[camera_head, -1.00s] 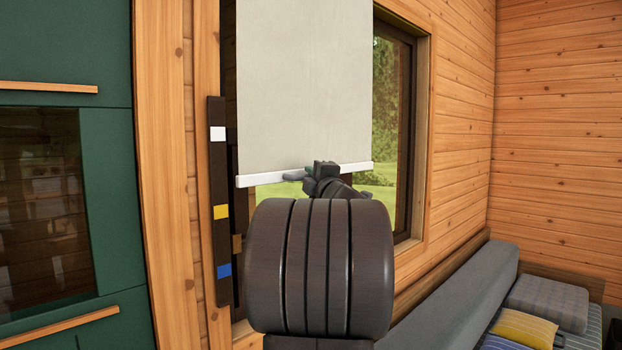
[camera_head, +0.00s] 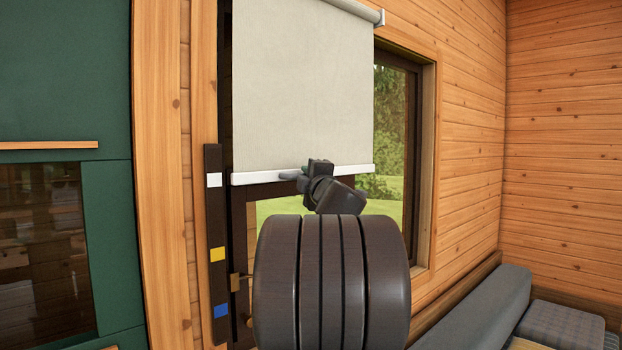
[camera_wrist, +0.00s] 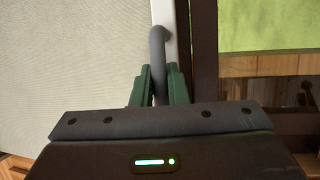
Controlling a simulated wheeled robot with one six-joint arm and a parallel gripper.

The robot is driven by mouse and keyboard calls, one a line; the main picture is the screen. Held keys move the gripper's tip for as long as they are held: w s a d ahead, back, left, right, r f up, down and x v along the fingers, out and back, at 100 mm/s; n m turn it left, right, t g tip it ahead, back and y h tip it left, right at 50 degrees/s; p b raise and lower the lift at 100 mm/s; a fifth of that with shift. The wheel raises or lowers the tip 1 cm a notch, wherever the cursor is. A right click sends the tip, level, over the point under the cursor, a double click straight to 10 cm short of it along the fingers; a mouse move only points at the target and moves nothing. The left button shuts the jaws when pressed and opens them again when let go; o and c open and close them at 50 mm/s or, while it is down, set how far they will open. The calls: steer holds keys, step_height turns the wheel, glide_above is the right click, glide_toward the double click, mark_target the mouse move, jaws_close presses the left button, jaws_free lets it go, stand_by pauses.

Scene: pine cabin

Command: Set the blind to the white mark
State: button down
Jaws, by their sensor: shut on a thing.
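The pale roller blind (camera_head: 300,90) hangs partly down over the window, with a white bar (camera_head: 250,177) along its lower edge. The white mark (camera_head: 214,180) is the top one on a dark upright strip (camera_head: 215,218) just left of the blind. In the head view the bar's left end is about level with the white mark. My gripper (camera_head: 308,176) is at the middle of the bar. In the wrist view its green fingers (camera_wrist: 159,85) are shut on a grey curved handle (camera_wrist: 157,45) fixed to the bar. My arm hides part of the window below.
A yellow mark (camera_head: 217,254) and a blue mark (camera_head: 221,311) sit lower on the strip. A green cabinet (camera_head: 60,70) stands at the left. A grey bench seat (camera_head: 470,310) runs along the wall at the lower right.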

steer(key=c, duration=1.5)
jaws_free()
steer(key=shift+r, duration=0.4)
steer(key=shift+o, duration=0.3)
steer(key=shift+f, duration=0.1)
steer(key=shift+s+f, duration=0.1)
steer(key=b+v, duration=0.2)
steer(key=v, duration=1.1)
steer(key=shift+s+d+b, duration=0.25)
steer(key=shift+s+b, duration=0.05)
steer(key=p+x, duration=0.2)
steer(key=x, duration=1.1)
steer(key=shift+w+a, duration=0.2)
steer(key=shift+w, duration=0.25)
